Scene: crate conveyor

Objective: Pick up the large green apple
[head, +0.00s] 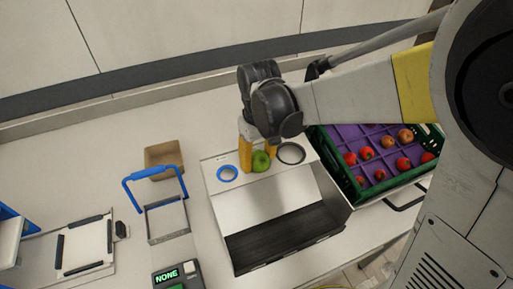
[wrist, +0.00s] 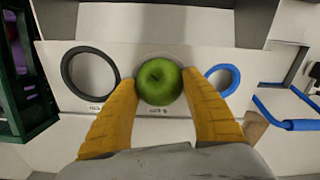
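The large green apple (head: 261,161) sits on the top of a white sorting stand (head: 230,193), between a blue ring and a dark ring. In the wrist view the apple (wrist: 159,81) is at the centre, upright with its stem end toward the camera. My gripper (head: 259,160) is over the stand with its yellow fingers pointing down, one on each side of the apple. In the wrist view the fingertips (wrist: 159,83) flank the apple closely. The gripper looks open; any contact is too close to judge.
A green crate (head: 352,188) with a purple tray of several red apples stands at right. The blue ring (head: 227,173) and dark ring (head: 291,153) flank the apple. A cardboard box (head: 163,155), a blue-handled basket (head: 167,222) and a display reading NONE (head: 178,278) are left.

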